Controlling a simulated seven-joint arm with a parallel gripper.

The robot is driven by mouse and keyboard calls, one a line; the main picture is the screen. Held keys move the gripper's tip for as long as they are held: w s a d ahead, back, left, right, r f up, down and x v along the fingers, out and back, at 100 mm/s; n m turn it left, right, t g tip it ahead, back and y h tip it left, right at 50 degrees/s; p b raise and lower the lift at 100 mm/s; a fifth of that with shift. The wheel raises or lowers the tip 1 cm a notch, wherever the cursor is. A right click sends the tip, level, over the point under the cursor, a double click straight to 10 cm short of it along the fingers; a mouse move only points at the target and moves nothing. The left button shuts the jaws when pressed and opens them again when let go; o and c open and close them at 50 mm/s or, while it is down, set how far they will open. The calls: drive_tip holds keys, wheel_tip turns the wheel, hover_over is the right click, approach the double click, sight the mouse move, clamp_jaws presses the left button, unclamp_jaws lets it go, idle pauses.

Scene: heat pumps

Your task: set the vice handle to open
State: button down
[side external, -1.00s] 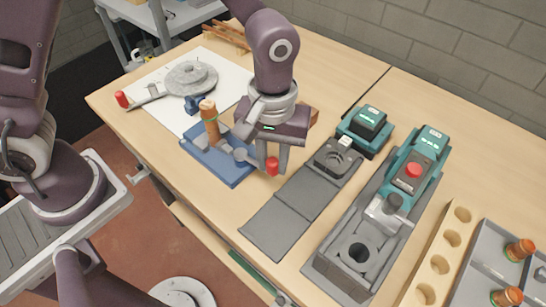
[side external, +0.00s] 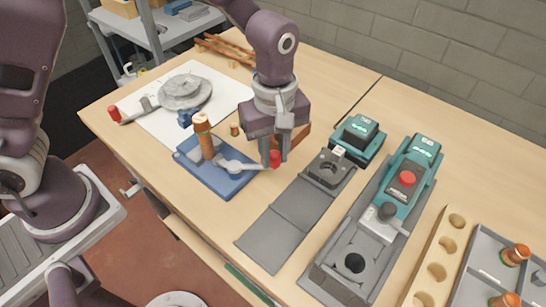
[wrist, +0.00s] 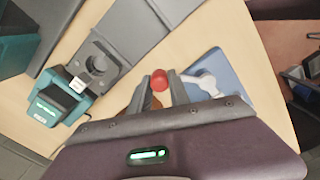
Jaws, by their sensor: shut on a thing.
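The vice has a blue base (side external: 225,186) on the table and a pale grey handle (side external: 238,167) ending in a red knob (side external: 275,158). The handle points to the right in the side view, past the base's edge. My gripper (side external: 275,156) is shut on the red knob, which also shows between the two fingers in the wrist view (wrist: 159,80). A copper-coloured cylinder (side external: 206,143) stands upright at the vice. My fingers hide part of the handle's end, and the vice jaws are not clear.
A grey round device with another red-tipped lever (side external: 113,114) lies on a white sheet at the left. Grey fixtures and teal machines (side external: 358,140) stand to the right. A wooden rack (side external: 437,273) and grey tray are at the far right. A small copper piece (side external: 234,130) lies behind the vice.

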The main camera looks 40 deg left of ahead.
drive_tip(key=shift+w+a+n, duration=0.35)
drive_tip(key=shift+w+n, duration=0.1)
drive_tip(key=shift+n, duration=0.25)
drive_tip(key=c, duration=1.2)
unclamp_jaws()
drive_tip(key=shift+r, duration=0.15)
